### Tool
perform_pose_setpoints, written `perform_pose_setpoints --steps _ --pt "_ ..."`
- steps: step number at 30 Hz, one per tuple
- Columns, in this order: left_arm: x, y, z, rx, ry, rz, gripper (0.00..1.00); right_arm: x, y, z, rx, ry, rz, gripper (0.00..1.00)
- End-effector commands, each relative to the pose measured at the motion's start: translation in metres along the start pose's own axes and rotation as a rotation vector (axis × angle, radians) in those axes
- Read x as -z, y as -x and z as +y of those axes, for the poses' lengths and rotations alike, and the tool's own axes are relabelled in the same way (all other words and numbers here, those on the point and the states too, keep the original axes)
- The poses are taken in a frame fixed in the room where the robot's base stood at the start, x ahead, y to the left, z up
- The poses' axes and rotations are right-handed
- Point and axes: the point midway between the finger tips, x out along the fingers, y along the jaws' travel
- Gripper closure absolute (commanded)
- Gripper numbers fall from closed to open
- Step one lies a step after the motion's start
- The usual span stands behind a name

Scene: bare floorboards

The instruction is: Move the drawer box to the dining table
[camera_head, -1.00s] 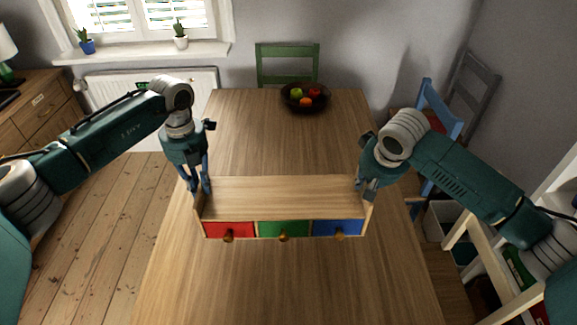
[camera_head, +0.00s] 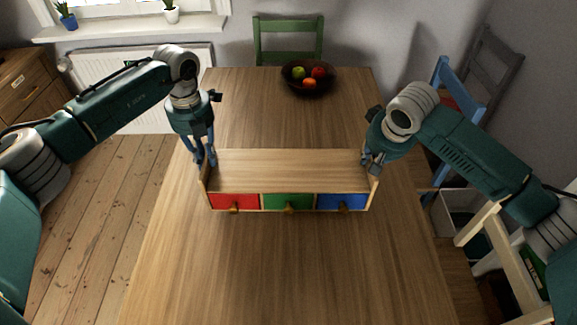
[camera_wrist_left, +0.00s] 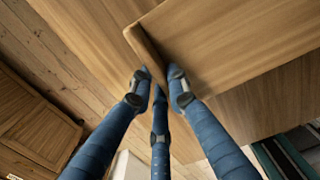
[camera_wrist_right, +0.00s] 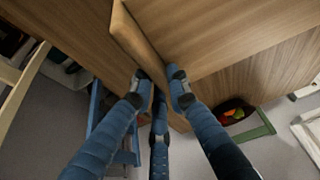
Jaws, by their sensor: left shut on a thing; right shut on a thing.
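The drawer box (camera_head: 290,172) is a wooden box with a red, a green and a blue drawer, each with a round knob, facing me. It is level over the dining table (camera_head: 285,265); I cannot tell whether it touches the top. My left gripper (camera_head: 205,162) is shut on the box's left side panel, which also shows in the left wrist view (camera_wrist_left: 146,45). My right gripper (camera_head: 373,165) is shut on the right side panel, which shows in the right wrist view (camera_wrist_right: 138,40). The fingertips behind the panels are partly hidden.
A dark fruit bowl (camera_head: 309,78) stands at the table's far end, with clear tabletop between it and the box. A green chair (camera_head: 288,40) is behind the table and a blue chair (camera_head: 459,95) at its right. Plants stand on the windowsill.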

Motion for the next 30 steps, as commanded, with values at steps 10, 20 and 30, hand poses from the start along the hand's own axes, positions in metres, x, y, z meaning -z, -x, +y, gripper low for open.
perform_pose_setpoints --steps 10,20,30 --pt "-0.001 -0.010 0.001 -0.001 0.001 -0.002 1.00 -0.002 -0.009 0.001 -0.001 -0.001 0.004 1.00" --pt "-0.001 -0.030 0.001 -0.001 0.001 -0.002 1.00 -0.010 -0.028 0.001 -0.001 -0.001 0.004 1.00" --pt "0.000 -0.050 0.001 -0.002 0.001 0.000 0.83 -0.019 -0.046 0.001 -0.002 -0.001 0.001 0.83"
